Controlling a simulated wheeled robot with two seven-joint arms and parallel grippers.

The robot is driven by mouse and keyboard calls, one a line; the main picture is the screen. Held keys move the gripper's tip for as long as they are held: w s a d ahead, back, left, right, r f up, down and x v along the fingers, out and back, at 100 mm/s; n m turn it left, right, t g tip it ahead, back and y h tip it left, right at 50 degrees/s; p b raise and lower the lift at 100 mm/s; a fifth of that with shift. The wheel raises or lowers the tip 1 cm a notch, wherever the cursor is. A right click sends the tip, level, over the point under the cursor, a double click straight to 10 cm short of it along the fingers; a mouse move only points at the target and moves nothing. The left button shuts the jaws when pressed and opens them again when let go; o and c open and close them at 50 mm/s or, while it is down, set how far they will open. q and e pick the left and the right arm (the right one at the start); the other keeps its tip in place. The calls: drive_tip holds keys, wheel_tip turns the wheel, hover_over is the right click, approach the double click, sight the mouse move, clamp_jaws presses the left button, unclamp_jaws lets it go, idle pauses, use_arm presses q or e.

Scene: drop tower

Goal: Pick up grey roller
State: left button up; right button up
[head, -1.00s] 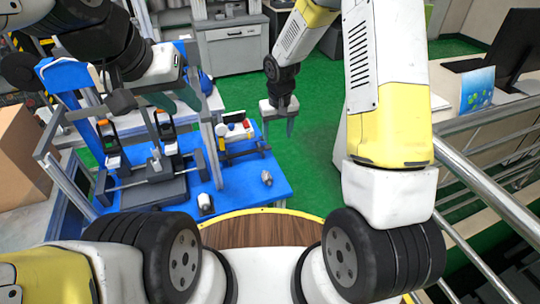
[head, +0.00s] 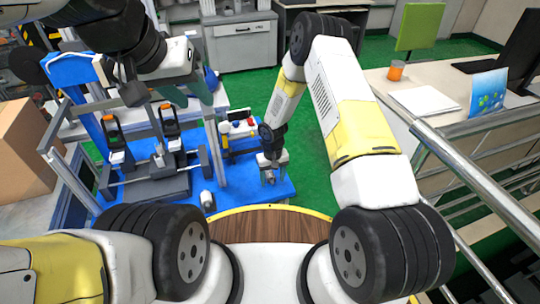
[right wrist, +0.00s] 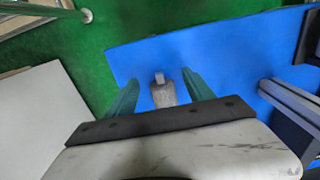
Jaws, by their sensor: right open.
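A small grey roller (right wrist: 163,95) lies on the blue table top, between the green fingers of my right gripper (right wrist: 160,80) in the right wrist view. The fingers are apart, with a gap on each side of the roller. In the head view my right gripper (head: 270,175) is over the table's right part and mostly hides this roller. A second small grey part (head: 207,201) stands on the table further left. My left gripper (head: 165,97) is above the grey fixture at the left; its finger opening is unclear.
A cardboard box (head: 25,145) is at the left. A metal railing (head: 480,180) and a white desk (head: 440,110) are at the right.

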drive_tip(key=shift+f, duration=0.55)
clamp_jaws()
drive_tip(key=shift+r, duration=0.1)
